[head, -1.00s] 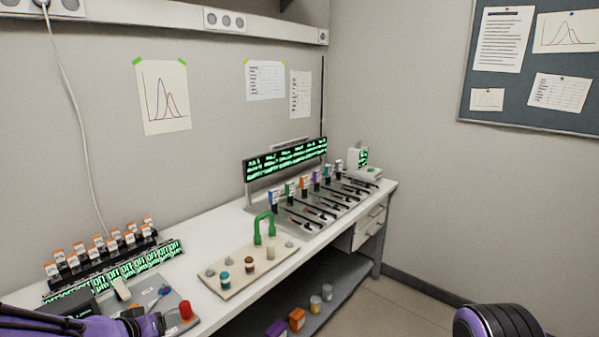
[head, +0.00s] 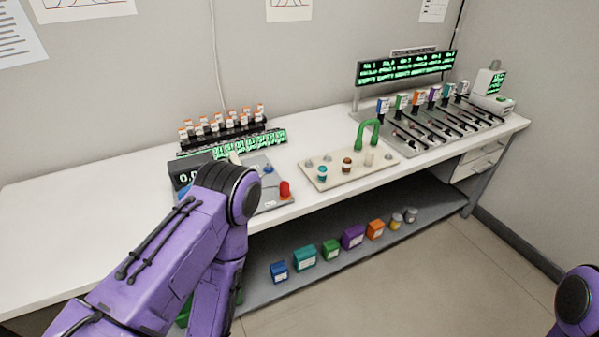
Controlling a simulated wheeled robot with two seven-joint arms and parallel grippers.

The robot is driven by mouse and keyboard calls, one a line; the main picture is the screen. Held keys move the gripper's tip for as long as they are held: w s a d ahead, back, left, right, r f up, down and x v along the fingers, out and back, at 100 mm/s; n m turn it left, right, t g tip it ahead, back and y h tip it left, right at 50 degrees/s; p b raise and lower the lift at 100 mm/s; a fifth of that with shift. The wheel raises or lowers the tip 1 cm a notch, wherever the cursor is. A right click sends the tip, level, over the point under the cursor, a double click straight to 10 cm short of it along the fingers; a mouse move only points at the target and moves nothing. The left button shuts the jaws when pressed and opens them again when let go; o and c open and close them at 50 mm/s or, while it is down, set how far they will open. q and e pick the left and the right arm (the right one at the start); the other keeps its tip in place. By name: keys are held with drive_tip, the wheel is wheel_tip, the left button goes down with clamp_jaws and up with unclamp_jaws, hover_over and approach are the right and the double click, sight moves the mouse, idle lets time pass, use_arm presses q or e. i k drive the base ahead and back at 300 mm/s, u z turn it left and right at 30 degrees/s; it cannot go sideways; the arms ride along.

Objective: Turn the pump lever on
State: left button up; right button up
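A grey control unit (head: 272,204) lies near the front edge of the bench, left of centre. It carries a dark readout (head: 187,176), a small white upright piece (head: 234,158), a blue knob (head: 267,169) and a red knob (head: 285,189). I cannot tell which of these is the pump lever, or its position. My purple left arm comes in from the lower left and its bent joint covers the front left of the unit. Neither gripper shows. Only a rounded part of my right arm is at the lower right edge.
The white bench (head: 85,215) is bare at the left. A vial rack (head: 220,141) stands behind the unit. A beige board (head: 330,182) with a green arch (head: 368,134) is to its right, then a row of slotted tracks (head: 430,127). Coloured boxes sit on the shelf (head: 300,240) below.

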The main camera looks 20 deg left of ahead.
sight(233, 157)
drive_tip(key=z, duration=1.25)
drive_tip(key=k, duration=1)
drive_tip(key=u, duration=1.25)
